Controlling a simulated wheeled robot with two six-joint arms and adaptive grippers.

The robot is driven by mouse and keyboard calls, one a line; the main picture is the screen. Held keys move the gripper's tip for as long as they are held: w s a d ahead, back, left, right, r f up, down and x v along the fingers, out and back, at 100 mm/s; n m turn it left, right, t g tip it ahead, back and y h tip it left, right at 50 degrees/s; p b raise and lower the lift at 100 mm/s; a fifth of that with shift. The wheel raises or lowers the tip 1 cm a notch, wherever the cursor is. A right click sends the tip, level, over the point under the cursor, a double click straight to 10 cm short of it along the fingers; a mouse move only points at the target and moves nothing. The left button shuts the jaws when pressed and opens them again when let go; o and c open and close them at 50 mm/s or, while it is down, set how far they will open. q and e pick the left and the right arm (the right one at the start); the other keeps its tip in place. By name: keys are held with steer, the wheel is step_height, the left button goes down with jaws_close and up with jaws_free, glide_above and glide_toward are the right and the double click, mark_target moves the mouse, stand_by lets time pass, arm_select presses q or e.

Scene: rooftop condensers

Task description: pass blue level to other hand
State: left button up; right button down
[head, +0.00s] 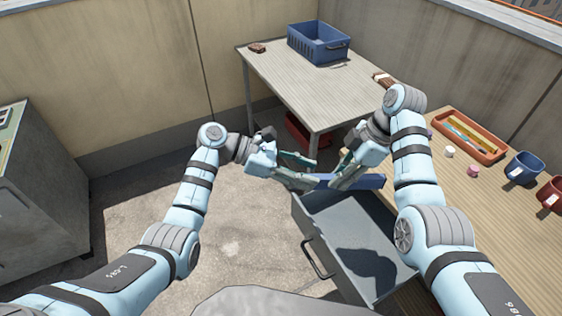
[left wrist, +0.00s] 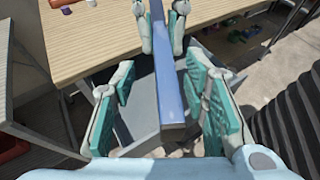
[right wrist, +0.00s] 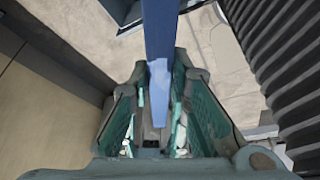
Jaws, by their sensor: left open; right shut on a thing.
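The blue level (head: 372,181) is a long bar held level above the open drawer. My right gripper (head: 338,176) is shut on it, and the bar sticks out on both sides of that grip. My left gripper (head: 315,175) is open, facing the right one. In the left wrist view the level (left wrist: 167,80) runs lengthwise between the spread fingers of my left gripper, with gaps on both sides. My right gripper's fingers show at the top there. In the right wrist view the level (right wrist: 161,35) runs in from the top centre to between the fingers.
An open grey drawer (head: 310,232) is below the grippers. The workbench at right holds an orange tray (head: 497,151) of tools, a blue mug (head: 523,168), a red mug (head: 551,195) and small items. A blue crate (head: 318,45) stands on the back table. A grey cabinet is at left.

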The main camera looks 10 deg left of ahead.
mark_target(314, 175)
arm_select(q)
steer(key=shift+x, duration=1.6)
jaws_close()
arm_select(e)
steer(key=shift+a, duration=0.1)
steer(key=c, duration=1.4)
jaws_free()
steer(key=shift+c, duration=0.2)
steer(key=shift+o, duration=0.2)
steer(key=shift+r, duration=0.1)
